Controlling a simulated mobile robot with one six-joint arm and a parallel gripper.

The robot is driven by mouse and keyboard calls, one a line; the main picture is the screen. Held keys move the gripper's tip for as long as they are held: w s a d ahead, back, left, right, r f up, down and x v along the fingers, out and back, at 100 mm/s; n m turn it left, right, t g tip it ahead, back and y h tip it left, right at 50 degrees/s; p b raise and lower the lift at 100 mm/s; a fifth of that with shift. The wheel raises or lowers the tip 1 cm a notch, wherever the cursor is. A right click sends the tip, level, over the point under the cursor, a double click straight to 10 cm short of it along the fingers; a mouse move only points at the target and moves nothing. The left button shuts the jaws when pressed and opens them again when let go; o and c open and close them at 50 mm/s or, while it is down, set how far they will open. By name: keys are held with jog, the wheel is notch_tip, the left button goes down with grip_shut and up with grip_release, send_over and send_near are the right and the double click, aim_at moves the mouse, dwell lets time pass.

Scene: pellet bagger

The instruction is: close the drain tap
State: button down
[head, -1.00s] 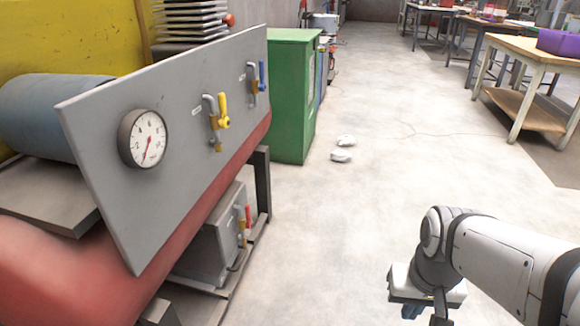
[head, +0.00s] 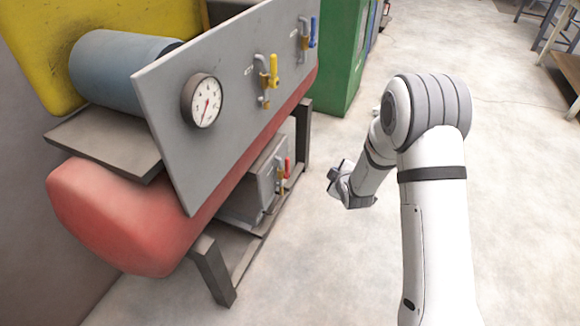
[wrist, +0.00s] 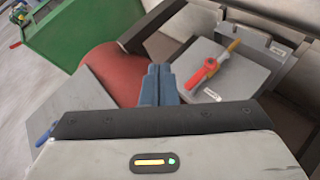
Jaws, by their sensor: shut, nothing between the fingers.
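Three taps show, and I cannot read which label marks the drain tap. A red-handled tap (head: 286,168) with a brass body sits on the low grey box under the tank; its handle also shows in the wrist view (wrist: 201,74), lying along the brass body. A yellow-handled tap (head: 273,71) and a blue-handled tap (head: 312,32) are on the sloping panel, handles roughly upright in the head view. My gripper (head: 335,180) is to the right of the red-handled tap, apart from it. In the wrist view its blue fingers (wrist: 158,84) are together and empty.
The grey panel (head: 165,98) with a round gauge (head: 202,101) overhangs the red tank (head: 110,215). The grey box (head: 240,205) stands between dark frame legs (head: 215,270). A green cabinet (head: 342,50) is behind. The floor on the right is open.

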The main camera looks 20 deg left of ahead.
aim_at(287, 168)
jog(key=s+a+f+n+t+y+p, duration=0.35)
jog(key=s+a+f+n+y, duration=0.4)
jog(key=a+f+n, duration=0.35)
jog(key=w+a+b, duration=0.1)
jog(key=w+a, duration=0.1)
jog(key=w, duration=0.1)
jog(key=w+a+m+b, duration=0.1)
jog(key=w+a, duration=0.1)
jog(key=w, duration=0.1)
jog(key=w+a+m+b, duration=0.1)
jog(key=w+a, duration=0.2)
jog(key=w, duration=0.1)
jog(key=shift+r+g+h, duration=0.35)
jog(key=shift+r, duration=0.05)
jog(key=shift+w+d+r, duration=0.1)
jog(key=shift+w, duration=0.5)
jog(key=shift+b, duration=0.4)
